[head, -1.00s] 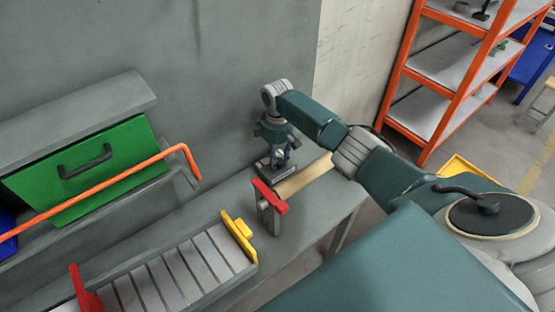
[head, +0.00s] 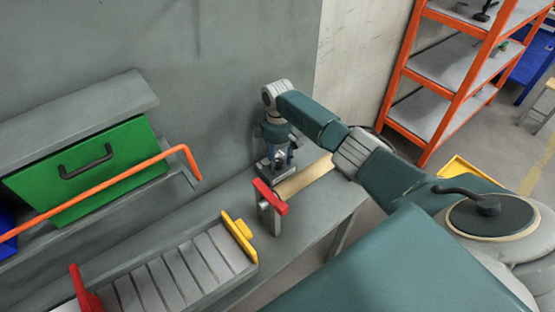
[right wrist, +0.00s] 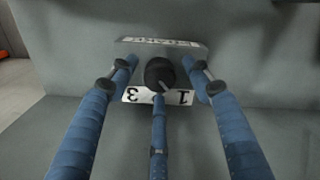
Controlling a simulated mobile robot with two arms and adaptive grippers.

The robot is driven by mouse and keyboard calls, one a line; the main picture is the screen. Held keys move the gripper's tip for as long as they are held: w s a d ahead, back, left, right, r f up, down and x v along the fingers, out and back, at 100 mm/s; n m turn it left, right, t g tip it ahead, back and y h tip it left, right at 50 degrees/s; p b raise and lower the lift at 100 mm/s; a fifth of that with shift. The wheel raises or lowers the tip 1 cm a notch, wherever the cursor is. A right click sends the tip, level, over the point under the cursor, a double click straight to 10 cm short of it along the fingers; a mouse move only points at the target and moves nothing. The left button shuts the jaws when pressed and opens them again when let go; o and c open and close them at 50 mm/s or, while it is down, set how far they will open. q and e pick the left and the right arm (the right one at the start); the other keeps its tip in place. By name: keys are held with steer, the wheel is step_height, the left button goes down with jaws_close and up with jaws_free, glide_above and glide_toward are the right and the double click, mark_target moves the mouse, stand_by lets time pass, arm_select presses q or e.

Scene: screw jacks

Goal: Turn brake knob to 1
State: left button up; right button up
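The brake knob (right wrist: 160,74) is round and black and sits on a grey box with a white label plate (right wrist: 182,97) that appears upside down. The plate shows a 3 at left and a 1 at right; the middle is hidden behind a finger. A light pointer line on the knob slants down and right, toward the 1 side. My right gripper (right wrist: 160,72) has its three blue fingers spread around the knob, with small gaps visible at both sides. In the head view my right gripper (head: 275,152) points down at the bench. My left gripper is out of view.
A red-topped vise-like part (head: 270,197) and a tan strip (head: 304,178) are close to my right gripper. A roller tray (head: 185,268), a green drawer (head: 90,168) and an orange bar (head: 100,193) lie to the left. A grey wall stands behind; orange shelves (head: 455,95) are at right.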

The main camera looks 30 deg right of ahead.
mark_target(278, 161)
steer(key=shift+r, duration=0.1)
step_height(278, 161, up, 12)
stand_by(0.4)
stand_by(0.4)
